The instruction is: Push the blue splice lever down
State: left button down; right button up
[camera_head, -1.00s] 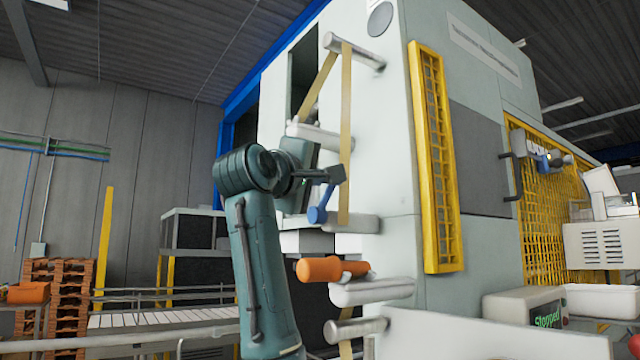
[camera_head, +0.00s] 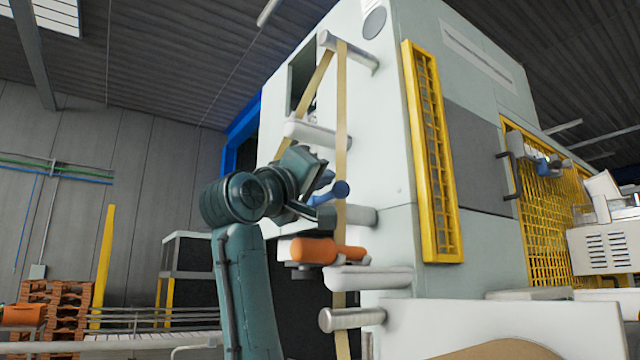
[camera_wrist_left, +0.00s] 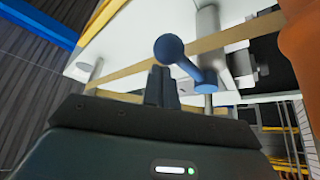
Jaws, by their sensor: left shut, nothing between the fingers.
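The blue splice lever (camera_head: 341,189) is on the side of the pale machine, beside a tan web strip. Its round knob end points up and right in the head view, and my left gripper (camera_head: 312,186) partly covers the rest. In the left wrist view the blue lever (camera_wrist_left: 186,64) runs from a ball knob to a hub on a grey shaft. My left gripper's fingers (camera_wrist_left: 162,75) are shut and empty, just below the knob in that picture. I cannot tell whether they touch the lever. My right gripper is not in view.
An orange part (camera_head: 315,251) lies just below my gripper. White rollers (camera_head: 368,278) stick out of the machine nearby, and the tan strip (camera_head: 342,120) runs down past them. A yellow guard (camera_head: 432,150) stands to the right.

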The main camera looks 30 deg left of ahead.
pick_arm(q)
jog(key=shift+d+f+b, duration=0.15)
jog(key=shift+f+b, duration=0.15)
jog(key=shift+f, duration=0.05)
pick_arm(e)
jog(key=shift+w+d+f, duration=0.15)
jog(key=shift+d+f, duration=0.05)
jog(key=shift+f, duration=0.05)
pick_arm(q)
jog(key=shift+r, duration=0.1)
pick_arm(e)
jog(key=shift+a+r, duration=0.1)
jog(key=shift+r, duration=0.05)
